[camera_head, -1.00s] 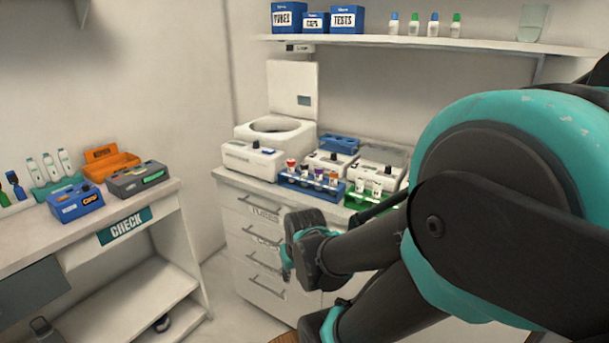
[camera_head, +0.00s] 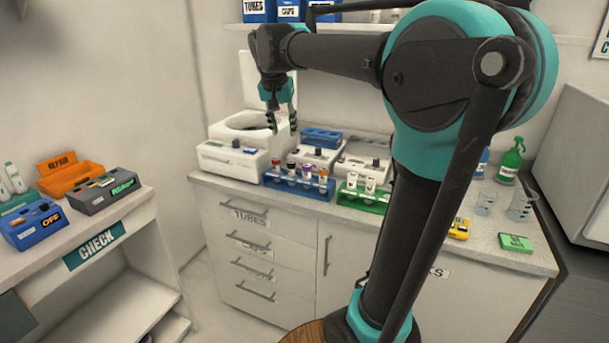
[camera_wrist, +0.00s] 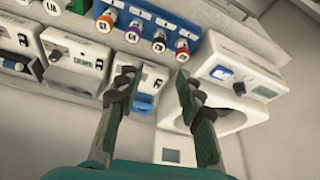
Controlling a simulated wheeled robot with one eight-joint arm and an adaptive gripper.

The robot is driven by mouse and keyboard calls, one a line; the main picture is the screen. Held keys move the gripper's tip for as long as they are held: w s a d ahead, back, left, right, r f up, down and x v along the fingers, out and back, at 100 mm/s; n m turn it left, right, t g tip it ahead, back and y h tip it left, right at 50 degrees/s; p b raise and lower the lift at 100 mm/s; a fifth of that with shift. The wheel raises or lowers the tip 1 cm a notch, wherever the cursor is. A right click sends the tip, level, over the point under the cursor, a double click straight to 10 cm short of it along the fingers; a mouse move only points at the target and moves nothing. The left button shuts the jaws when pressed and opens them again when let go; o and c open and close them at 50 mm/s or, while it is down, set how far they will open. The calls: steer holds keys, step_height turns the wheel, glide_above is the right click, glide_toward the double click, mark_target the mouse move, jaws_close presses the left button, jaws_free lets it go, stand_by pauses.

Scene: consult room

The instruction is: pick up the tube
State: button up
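Several capped tubes (camera_head: 307,170) stand upright in a blue rack (camera_head: 326,189) on the counter. Their caps differ in colour, and they also show at the top of the wrist view (camera_wrist: 158,44). Two white-capped tubes (camera_head: 370,184) stand in a green rack (camera_head: 350,199) to the right. Which tube is meant cannot be told. My gripper (camera_head: 282,125) is above the counter, near the open centrifuge and higher than the blue rack. In the wrist view my gripper (camera_wrist: 157,78) has its fingers apart with nothing between them.
The white centrifuge (camera_head: 232,160) stands left of the blue rack with its lid up. White devices (camera_head: 316,157) and a blue box (camera_head: 322,138) stand behind the racks. Glass beakers (camera_head: 519,207) and a green spray bottle (camera_head: 510,162) are at the right. A shelf hangs above.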

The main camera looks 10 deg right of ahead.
glide_toward(291, 162)
steer(key=x, duration=0.5)
steer(key=shift+w+r, duration=0.1)
steer(key=shift+w, duration=0.1)
steer(key=shift+x, duration=2.95)
steer(key=shift+s, duration=0.15)
steer(key=c, duration=0.7)
steer(key=shift+c, duration=0.2)
